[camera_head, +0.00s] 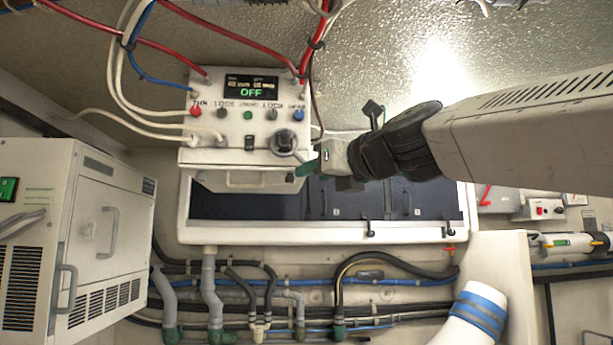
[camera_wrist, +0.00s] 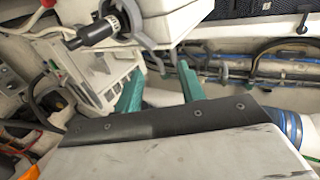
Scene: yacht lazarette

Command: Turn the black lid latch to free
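A white control box (camera_head: 247,125) with a lit OFF display hangs at the upper middle of the head view. A round dark knob-like latch (camera_head: 284,141) sits at its lower right. In the wrist view a black cylindrical part (camera_wrist: 95,33), probably the same latch, sticks out at the upper left; its exact turn is hard to read. Below the panel is a white lid-like front with a bar handle (camera_head: 243,181). My gripper (camera_head: 306,169) is just below and right of the knob, apart from it. In the wrist view its green fingers (camera_wrist: 160,91) are spread, with nothing held between them.
A dark-panelled white frame (camera_head: 330,236) lies behind, with small black hooks (camera_head: 370,229) along its lower edge. Red, white and blue cables (camera_head: 128,45) run above the box. Pipes and hoses (camera_head: 300,290) run below. A white cabinet (camera_head: 85,235) stands left.

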